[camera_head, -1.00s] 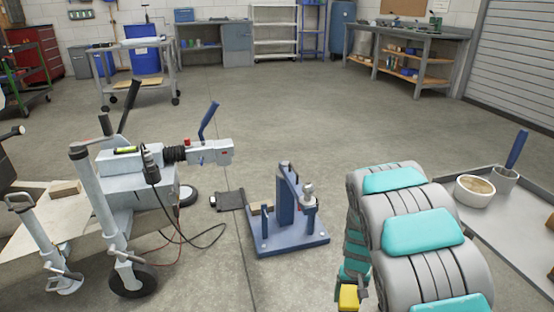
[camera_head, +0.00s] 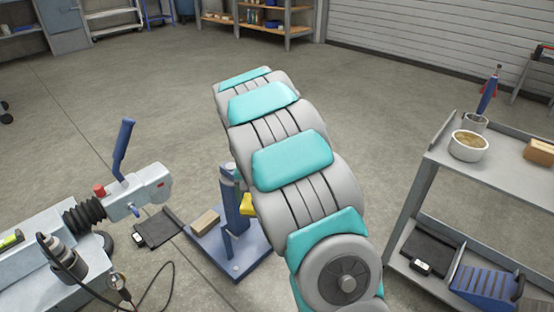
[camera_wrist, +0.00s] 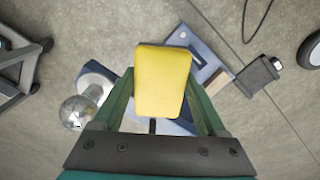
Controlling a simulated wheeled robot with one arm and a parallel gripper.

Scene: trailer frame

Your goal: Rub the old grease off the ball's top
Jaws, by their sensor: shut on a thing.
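My gripper (camera_wrist: 155,100) is shut on a yellow pad (camera_wrist: 163,78), whose flat face shows large in the wrist view. In the head view only a bit of the yellow pad (camera_head: 248,204) shows beside the stand's post; my arm covers the gripper. The shiny ball (camera_wrist: 77,112) shows in the wrist view at the lower left, beside the left finger and apart from the pad. In the head view my arm hides the ball. The blue stand (camera_head: 233,246) is on the floor. Grease on the ball cannot be made out.
A trailer coupling with a blue lever (camera_head: 123,148) is at the left. A cart (camera_head: 505,172) at the right carries a bowl (camera_head: 468,146) and a cup (camera_head: 475,124). Floor behind is clear.

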